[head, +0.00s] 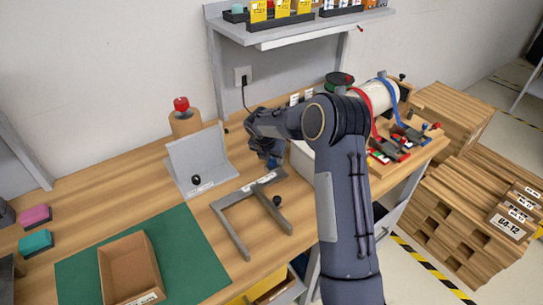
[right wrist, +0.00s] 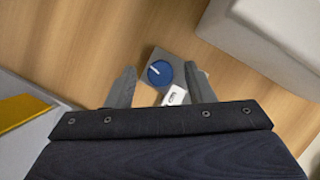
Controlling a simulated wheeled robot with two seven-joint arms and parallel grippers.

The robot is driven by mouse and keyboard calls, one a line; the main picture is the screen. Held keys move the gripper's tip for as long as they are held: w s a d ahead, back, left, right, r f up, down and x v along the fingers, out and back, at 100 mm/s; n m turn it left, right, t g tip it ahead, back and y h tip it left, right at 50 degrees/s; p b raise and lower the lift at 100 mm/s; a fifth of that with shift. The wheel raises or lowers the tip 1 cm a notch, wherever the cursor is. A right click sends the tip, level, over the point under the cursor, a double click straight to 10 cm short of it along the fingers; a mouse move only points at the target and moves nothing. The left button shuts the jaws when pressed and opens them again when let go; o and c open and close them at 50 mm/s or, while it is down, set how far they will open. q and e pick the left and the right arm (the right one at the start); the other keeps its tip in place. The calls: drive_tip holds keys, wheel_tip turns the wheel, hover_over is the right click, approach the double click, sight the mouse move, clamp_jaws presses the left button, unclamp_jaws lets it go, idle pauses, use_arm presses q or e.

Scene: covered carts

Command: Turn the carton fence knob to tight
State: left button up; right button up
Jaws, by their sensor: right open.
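A round blue knob (right wrist: 159,73) with a short white pointer line sits on a small grey block (right wrist: 181,65). The line points left and slightly up in the right wrist view. A white label (right wrist: 174,96) is on the block; I cannot read it. My right gripper (right wrist: 160,80) is open, its fingers on either side of the knob with gaps visible. In the head view my right gripper (head: 270,157) reaches down at the bench, and the blue knob is mostly hidden. My left gripper is not in view.
A red-topped post (head: 182,115) stands behind. A cardboard tray (head: 128,270) lies on a green mat (head: 195,255).

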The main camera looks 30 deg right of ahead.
drive_tip(key=shift+d+f, duration=0.1)
drive_tip(key=shift+f, duration=0.1)
drive_tip(key=shift+c, duration=0.2)
drive_tip(key=c, duration=1)
drive_tip(key=shift+o, duration=0.3)
